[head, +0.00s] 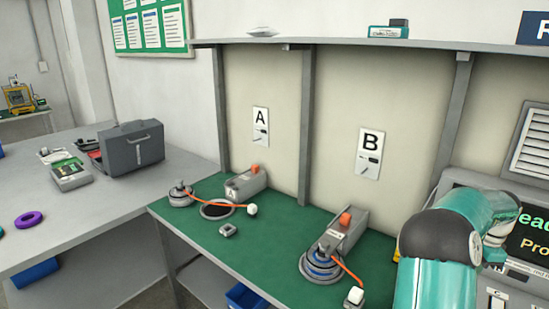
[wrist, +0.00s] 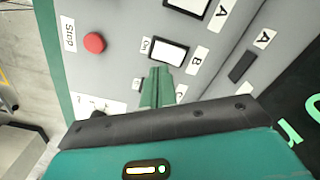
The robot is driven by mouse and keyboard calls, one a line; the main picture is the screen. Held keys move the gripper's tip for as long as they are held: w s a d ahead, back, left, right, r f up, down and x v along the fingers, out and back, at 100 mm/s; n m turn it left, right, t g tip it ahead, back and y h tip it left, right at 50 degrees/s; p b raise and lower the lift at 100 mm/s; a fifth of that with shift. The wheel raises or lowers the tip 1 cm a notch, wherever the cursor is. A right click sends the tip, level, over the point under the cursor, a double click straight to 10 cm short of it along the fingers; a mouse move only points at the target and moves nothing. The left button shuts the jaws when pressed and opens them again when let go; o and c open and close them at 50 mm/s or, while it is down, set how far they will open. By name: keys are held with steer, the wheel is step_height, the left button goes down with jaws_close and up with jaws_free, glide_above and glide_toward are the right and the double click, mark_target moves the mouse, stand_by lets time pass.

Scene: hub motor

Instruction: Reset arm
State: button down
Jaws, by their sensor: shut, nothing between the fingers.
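My arm (head: 443,250) shows as teal and grey links at the right of the head view, in front of the grey control panel. My gripper (wrist: 157,82) shows in the wrist view with its green fingers together and nothing between them. It is over the panel face (wrist: 130,50), close to a switch (wrist: 168,52) in the row labelled B. I cannot tell whether the fingertips touch the panel. In the head view the gripper's fingers are hidden behind the arm.
A red stop button (wrist: 94,43) is left of the fingers. The green bench (head: 245,255) carries station A's device (head: 246,183) and station B's device (head: 343,231), with orange cables. A grey case (head: 132,147) and purple ring (head: 30,220) are on the left table.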

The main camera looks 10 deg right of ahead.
steer(key=a+r+n+t, duration=0.1)
steer(key=a+r+n, duration=0.25)
steer(key=a, duration=0.55)
steer(key=a+r+n+t+y, duration=0.1)
steer(key=a+r+n, duration=0.3)
steer(key=a, duration=0.6)
steer(key=a+r+n+t, duration=0.1)
steer(key=a+r+n, duration=0.3)
steer(key=a, duration=0.5)
steer(key=s+a+n+t, duration=0.1)
steer(key=s+a+n, duration=0.4)
steer(key=a, duration=0.5)
steer(key=s+a+r+n+t+h, duration=0.1)
steer(key=s+a+n, duration=0.4)
steer(key=s+a, duration=0.4)
steer(key=shift+a+t, duration=0.3)
steer(key=shift+a, duration=0.4)
steer(key=shift+s+d, duration=0.1)
steer(key=shift+d, duration=0.05)
